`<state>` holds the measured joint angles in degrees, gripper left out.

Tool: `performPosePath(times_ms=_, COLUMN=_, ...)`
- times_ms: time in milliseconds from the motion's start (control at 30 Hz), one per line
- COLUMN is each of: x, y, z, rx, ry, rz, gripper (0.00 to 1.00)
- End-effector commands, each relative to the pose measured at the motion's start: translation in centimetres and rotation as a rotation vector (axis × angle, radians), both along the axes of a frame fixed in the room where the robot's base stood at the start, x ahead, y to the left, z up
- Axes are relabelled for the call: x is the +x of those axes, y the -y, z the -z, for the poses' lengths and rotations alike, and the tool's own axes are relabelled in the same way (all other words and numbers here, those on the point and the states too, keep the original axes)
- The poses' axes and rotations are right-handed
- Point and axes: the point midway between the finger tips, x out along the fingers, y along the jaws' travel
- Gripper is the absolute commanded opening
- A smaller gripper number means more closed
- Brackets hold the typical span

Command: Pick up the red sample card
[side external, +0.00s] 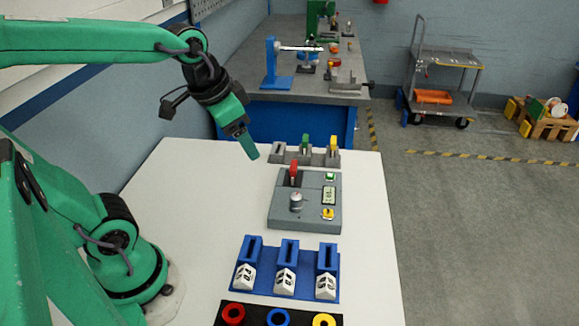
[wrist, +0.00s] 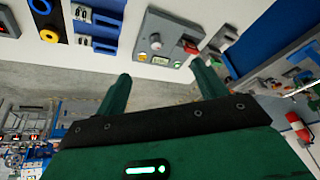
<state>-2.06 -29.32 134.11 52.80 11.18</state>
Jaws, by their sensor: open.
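The red sample card (side external: 293,170) stands upright in the grey instrument (side external: 308,203) on the white table, near its back edge. In the wrist view the red card (wrist: 191,47) shows at one end of the instrument, beyond the fingers. My gripper (side external: 249,150) hangs above the table, back and to the left of the card, pointing down. It is open and empty, apart from the card. In the wrist view its two green fingers (wrist: 163,78) stand wide apart.
A grey rack (side external: 318,158) behind the instrument holds a green card (side external: 305,142) and a yellow card (side external: 333,144). A blue slotted rack (side external: 246,253) with white numbered blocks and a black tray (side external: 256,312) with coloured rings lie in front. The table's left part is clear.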

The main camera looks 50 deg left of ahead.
Motion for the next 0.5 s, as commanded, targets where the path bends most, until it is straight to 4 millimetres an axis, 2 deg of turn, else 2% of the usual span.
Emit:
performPosePath(times_ms=267, x=4.8, y=-1.3, z=0.8, rx=0.054, ry=-0.097, rz=0.131, gripper=0.71)
performPosePath(times_ms=500, x=8.9, y=-2.5, z=2.5, rx=0.087, ry=-0.176, rz=0.25, gripper=0.71)
